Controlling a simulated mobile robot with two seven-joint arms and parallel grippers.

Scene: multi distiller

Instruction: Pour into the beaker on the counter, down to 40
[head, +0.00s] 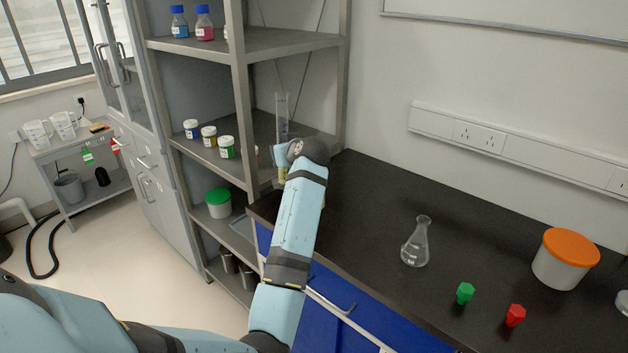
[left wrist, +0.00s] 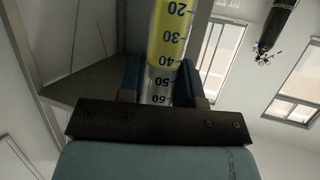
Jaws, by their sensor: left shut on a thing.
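My left gripper (head: 281,158) is shut on a clear graduated cylinder (head: 282,112), which stands upright near the corner of the shelf and counter. In the left wrist view the cylinder (left wrist: 160,76) sits between both fingers. Its yellow liquid (left wrist: 167,38) ends just past the 40 mark, toward 50. The counter (head: 370,205) bears a clear conical flask (head: 415,247), which looks empty and stands to the right of the gripper, well apart from it. I see no straight-sided beaker on the counter. My right gripper is not in view.
A white tub with an orange lid (head: 566,258), a green piece (head: 465,293) and a red piece (head: 515,315) are right of the flask. A metal shelf (head: 238,95) with bottles and jars rises beside my left arm. The counter between gripper and flask is clear.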

